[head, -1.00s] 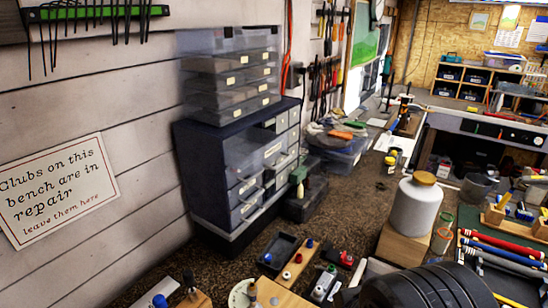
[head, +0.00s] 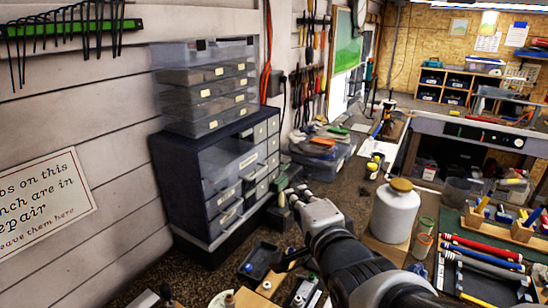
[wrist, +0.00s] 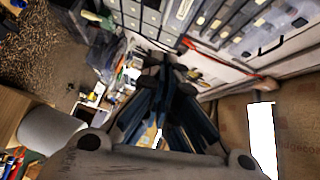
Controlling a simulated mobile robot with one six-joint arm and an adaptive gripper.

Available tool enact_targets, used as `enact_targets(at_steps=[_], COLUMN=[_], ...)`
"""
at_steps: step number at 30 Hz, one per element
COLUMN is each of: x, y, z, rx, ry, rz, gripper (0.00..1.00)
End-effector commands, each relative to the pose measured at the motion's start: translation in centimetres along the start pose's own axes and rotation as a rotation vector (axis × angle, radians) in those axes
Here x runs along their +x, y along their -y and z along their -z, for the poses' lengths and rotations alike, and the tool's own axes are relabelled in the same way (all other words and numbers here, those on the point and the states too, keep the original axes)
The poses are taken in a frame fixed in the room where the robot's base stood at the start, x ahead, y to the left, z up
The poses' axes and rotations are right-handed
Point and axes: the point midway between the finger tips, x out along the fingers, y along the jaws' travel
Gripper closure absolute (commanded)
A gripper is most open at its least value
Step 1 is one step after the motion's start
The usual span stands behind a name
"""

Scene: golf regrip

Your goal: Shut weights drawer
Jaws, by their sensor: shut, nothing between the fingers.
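The dark blue drawer cabinet (head: 180,190) stands on the bench against the wall, with rows of small labelled drawers. A lower drawer (head: 229,214) seems to stand out a little from the front; the labels are too small to read, so I cannot tell which is the weights drawer. My gripper (head: 289,192) is just right of the cabinet front, apart from the drawers as far as I can see. In the wrist view its fingers (wrist: 170,62) are together and empty, and the cabinet's drawer fronts (wrist: 150,20) show beyond them.
Clear stacked drawers (head: 208,90) sit on top of the cabinet. A white jar (head: 394,215) stands right of my arm. A black tray (head: 260,260) and small parts lie in front of the cabinet. A clear bin (head: 322,158) stands behind my gripper.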

Motion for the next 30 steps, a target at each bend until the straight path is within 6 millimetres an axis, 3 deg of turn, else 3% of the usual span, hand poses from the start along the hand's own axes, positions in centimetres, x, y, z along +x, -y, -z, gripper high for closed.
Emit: enact_targets(at_steps=[11,19,26,30], x=[2.4,5.2,10.3,11.7], y=[0.5,0.3,0.0,0.1], z=[0.1,0.0,0.0,-1.8], rx=[0.004,0.003,0.003,0.002], ry=[0.001,0.001,0.000,0.003], rz=[-0.003,-0.003,0.001,0.003], gripper=[1.00,1.00,1.00,1.00])
